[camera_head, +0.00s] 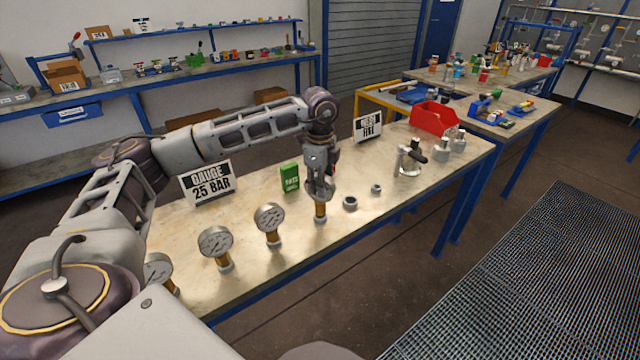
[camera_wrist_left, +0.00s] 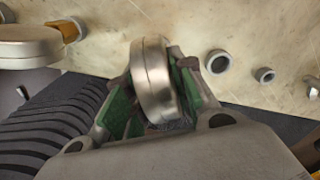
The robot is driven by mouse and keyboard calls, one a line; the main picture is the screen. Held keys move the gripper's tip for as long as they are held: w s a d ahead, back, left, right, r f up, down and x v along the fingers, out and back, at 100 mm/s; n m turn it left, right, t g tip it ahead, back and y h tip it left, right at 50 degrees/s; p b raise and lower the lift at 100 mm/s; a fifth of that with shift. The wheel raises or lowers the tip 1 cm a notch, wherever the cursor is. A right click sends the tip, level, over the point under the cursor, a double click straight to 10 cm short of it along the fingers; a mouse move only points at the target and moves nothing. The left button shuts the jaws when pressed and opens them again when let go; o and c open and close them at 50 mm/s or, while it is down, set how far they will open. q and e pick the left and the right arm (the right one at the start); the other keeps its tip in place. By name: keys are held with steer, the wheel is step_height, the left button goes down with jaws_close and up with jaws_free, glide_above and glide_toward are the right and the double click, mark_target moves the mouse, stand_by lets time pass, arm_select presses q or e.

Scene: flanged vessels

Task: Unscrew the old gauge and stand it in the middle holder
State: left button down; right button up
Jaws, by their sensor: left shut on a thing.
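My left gripper (camera_head: 320,186) is shut on a round metal gauge (camera_wrist_left: 152,82), one finger on each side of its case. In the head view the brass stem of this gauge (camera_head: 320,209) points down below the fingers. Its lower end meets a small grey collar at the tabletop; I cannot tell how firmly it sits there. The dial is hidden. A grey ring holder (camera_head: 350,203) and a smaller ring (camera_head: 376,189) stand empty to the right. A vessel (camera_head: 408,162) with a black handle stands farther right. My right gripper is not in view.
Other gauges on brass stems (camera_head: 270,222) (camera_head: 215,244) stand left along the table's front edge. Behind are a "GAUGE 25 BAR" sign (camera_head: 206,183), a green box (camera_head: 289,177) and another sign (camera_head: 367,127). A red bin (camera_head: 434,118) is at the far right.

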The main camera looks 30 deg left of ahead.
arm_select(q)
steer(key=shift+f+b, duration=0.5)
steer(key=shift+f, duration=0.35)
steer(key=c, duration=1.1)
jaws_free()
steer(key=shift+r, duration=0.1)
steer(key=shift+r, duration=6)
step_height(320, 180, up, 9)
steer(key=p, duration=0.9)
steer(key=shift+r+p, duration=0.5)
steer(key=shift+p, duration=0.05)
